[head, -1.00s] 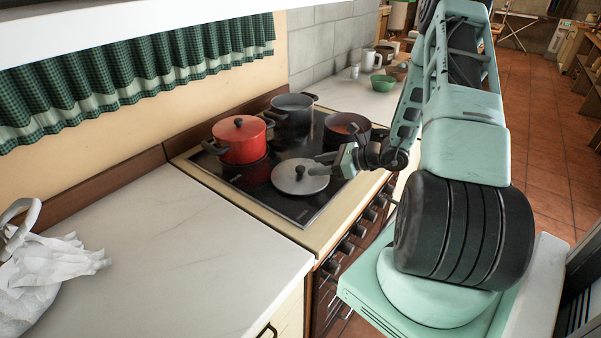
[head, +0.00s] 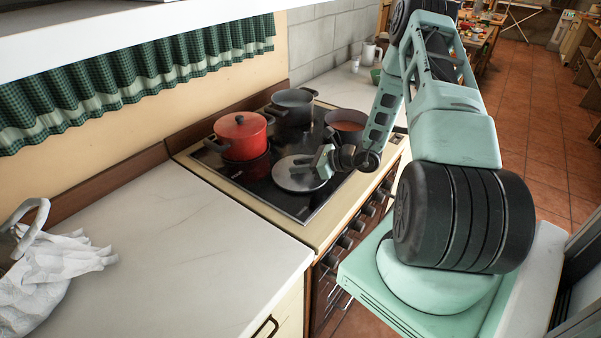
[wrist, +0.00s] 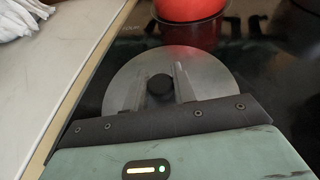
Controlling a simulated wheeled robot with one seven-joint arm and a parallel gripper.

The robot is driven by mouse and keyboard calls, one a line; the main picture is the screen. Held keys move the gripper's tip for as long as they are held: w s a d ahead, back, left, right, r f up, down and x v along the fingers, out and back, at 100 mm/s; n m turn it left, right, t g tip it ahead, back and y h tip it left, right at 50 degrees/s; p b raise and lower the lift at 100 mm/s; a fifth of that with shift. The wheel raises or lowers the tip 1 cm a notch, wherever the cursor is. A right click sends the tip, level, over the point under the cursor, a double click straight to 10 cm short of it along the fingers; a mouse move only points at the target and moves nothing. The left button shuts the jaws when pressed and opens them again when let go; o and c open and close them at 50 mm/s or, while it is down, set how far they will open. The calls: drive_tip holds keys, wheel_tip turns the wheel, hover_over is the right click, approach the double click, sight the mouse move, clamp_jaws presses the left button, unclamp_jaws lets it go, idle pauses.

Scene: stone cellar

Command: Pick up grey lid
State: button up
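The grey lid (head: 291,181) is a round flat disc lying on the black stove top, in front of the pots. In the wrist view the grey lid (wrist: 208,75) shows its dark round knob (wrist: 160,85) in the middle. My gripper (head: 316,163) is over the lid's right side in the head view, low and close to it. In the wrist view my gripper (wrist: 161,84) has one finger on each side of the knob, with small gaps visible, so it looks open. In the head view my gripper hides the lid's right part and most of the knob.
A red lidded pot (head: 240,138) stands just behind the lid at the left. A grey pot (head: 293,108) stands at the back, and an open pot with reddish contents (head: 347,127) at the right, near my arm. The white counter (head: 170,245) at the left is mostly clear.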

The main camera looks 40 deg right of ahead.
clamp_jaws()
drive_tip(key=shift+r, duration=0.15)
